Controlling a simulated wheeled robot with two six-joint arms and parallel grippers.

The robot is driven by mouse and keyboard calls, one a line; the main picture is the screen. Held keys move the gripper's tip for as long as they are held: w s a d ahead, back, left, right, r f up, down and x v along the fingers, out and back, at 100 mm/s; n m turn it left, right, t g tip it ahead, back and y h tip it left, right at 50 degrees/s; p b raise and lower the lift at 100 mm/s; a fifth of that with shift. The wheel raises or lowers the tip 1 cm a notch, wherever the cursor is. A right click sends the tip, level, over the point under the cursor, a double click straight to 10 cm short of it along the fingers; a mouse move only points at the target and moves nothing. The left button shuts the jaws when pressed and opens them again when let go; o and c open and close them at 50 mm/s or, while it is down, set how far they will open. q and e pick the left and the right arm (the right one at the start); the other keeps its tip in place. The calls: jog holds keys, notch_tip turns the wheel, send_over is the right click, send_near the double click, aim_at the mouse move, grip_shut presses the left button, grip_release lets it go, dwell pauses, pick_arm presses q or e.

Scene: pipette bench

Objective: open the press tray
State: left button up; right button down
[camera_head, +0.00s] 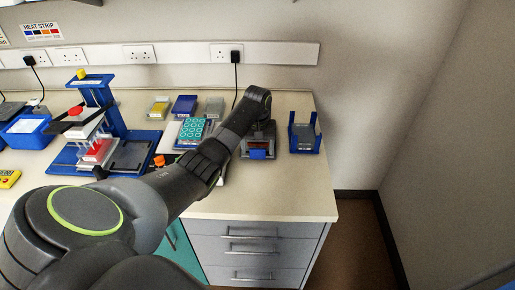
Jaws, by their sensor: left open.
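A small grey and dark unit (258,141) with an orange strip and a blue front tab (258,154) stands near the bench's front right. I take it as the press with its tray, and the tray looks pushed in. My left arm reaches across from the lower left. Its wrist bends down at this unit, and my left gripper (263,126) is small and dark over its top rear. It is open and appears empty. I cannot tell whether its fingers touch the unit, as they blend into it. My right gripper is out of view.
A blue holder (304,137) with a grey block stands just right of the unit. A teal well plate (191,131) and several small boxes lie behind my arm. A tall blue stand (102,104) is at the left. The bench front right is clear.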

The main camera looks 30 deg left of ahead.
pick_arm(q)
jog(key=shift+f, duration=0.5)
